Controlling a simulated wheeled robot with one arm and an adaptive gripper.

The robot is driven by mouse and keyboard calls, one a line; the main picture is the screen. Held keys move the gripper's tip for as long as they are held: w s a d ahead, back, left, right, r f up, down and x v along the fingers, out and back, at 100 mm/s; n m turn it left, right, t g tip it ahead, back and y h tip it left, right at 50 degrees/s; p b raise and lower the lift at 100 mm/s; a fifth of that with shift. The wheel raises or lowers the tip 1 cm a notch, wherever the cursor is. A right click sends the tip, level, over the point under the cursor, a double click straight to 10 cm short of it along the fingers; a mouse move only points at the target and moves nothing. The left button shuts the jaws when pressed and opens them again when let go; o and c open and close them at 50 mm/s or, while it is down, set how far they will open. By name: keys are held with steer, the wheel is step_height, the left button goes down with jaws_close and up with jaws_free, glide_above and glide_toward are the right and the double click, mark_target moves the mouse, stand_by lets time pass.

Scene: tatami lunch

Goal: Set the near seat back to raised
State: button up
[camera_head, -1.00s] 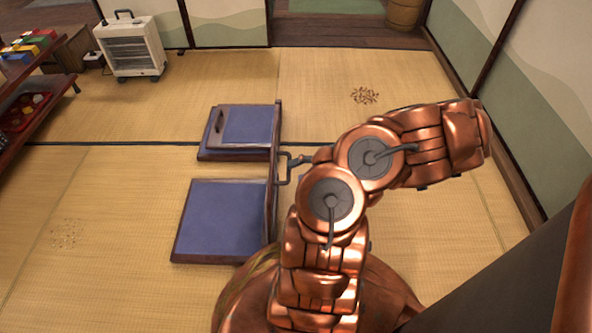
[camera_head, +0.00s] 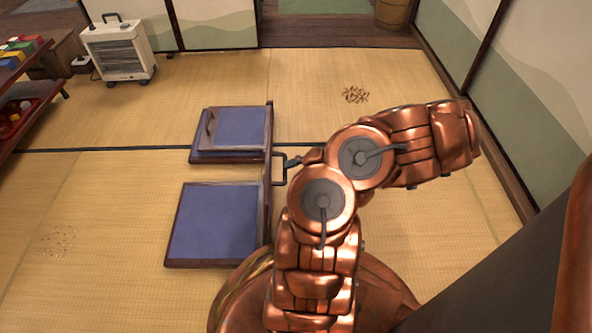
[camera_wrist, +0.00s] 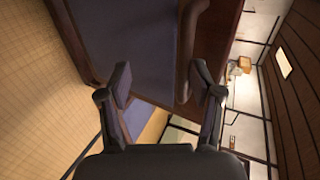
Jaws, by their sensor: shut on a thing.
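The near seat (camera_head: 213,222) is a low floor chair with a blue pad in a dark wooden frame, left of my arm. Its back (camera_head: 266,210) shows as a thin dark upright edge along the right side. My gripper (camera_head: 274,168) is at this edge, level with the gap between the two seats. In the wrist view the fingers (camera_wrist: 161,85) straddle a dark wooden panel with a blue face (camera_wrist: 130,35) and a curved wooden bar (camera_wrist: 193,40). They are shut on the seat back; the exact contact is hard to see.
A second blue seat (camera_head: 240,128) with a small wooden handle stands just beyond the near one. A white heater (camera_head: 118,52) and a low shelf (camera_head: 50,85) are at the far left. Debris (camera_head: 355,95) lies on the tatami.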

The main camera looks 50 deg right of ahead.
steer(key=shift+d+f, duration=0.15)
steer(key=shift+f, duration=0.3)
steer(key=o, duration=1.2)
steer(key=shift+c, duration=0.2)
steer(key=shift+r, duration=0.15)
steer(key=c, duration=0.4)
steer(key=shift+c, duration=0.2)
steer(key=shift+s+r, duration=0.1)
steer(key=shift+s, duration=0.05)
steer(key=v, duration=1.1)
steer(key=shift+s+d+r, duration=0.1)
steer(key=shift+s+r, duration=0.1)
steer(key=shift+r, duration=0.2)
